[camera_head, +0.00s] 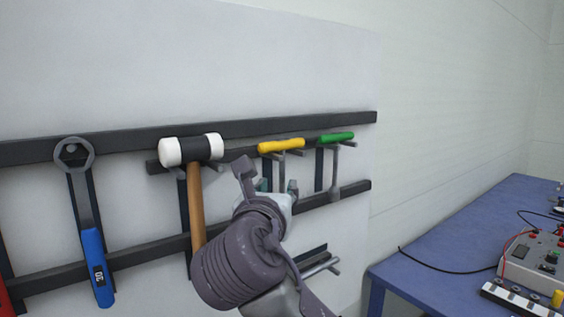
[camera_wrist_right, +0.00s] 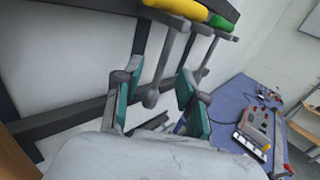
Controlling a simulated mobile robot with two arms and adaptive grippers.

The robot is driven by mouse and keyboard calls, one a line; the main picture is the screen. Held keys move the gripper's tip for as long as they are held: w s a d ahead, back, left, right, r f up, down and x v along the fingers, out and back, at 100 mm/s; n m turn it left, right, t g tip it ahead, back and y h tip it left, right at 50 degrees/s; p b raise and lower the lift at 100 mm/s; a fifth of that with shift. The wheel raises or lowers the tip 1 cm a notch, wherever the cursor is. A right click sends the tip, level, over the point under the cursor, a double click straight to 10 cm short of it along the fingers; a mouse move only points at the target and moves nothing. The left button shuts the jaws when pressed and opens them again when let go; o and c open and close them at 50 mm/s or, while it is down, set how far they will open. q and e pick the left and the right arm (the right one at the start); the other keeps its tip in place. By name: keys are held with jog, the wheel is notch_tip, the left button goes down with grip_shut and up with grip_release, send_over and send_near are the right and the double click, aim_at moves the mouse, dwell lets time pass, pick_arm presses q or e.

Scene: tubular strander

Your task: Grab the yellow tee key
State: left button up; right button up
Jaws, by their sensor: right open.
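The yellow tee key (camera_head: 281,145) hangs on the wall rack with its handle level and its shaft pointing down. In the right wrist view its yellow handle (camera_wrist_right: 180,8) is at the top edge, and its grey shaft comes down between my fingers. My right gripper (camera_head: 279,186) is just below the handle in the head view, partly hidden by my own wrist. In the wrist view my right gripper (camera_wrist_right: 160,92) is open, with one teal-padded finger on each side of the shaft. I cannot see clear contact. My left gripper is not in view.
A green tee key (camera_head: 337,137) hangs close on the right. A white-headed mallet (camera_head: 191,149) and a blue-handled wrench (camera_head: 94,262) hang on the left. Dark rack rails (camera_head: 120,131) cross the wall. A blue table (camera_head: 440,256) with a control box (camera_head: 535,254) stands at right.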

aim_at(282, 180)
jog(key=w, duration=0.1)
jog(key=w+p, duration=0.1)
jog(key=w+d, duration=0.1)
jog(key=shift+w+r+p, duration=0.25)
jog(key=shift+w+p, duration=0.05)
jog(key=shift+w, duration=0.1)
jog(key=shift+w+f, duration=0.1)
jog(key=shift+w, duration=0.4)
grip_shut()
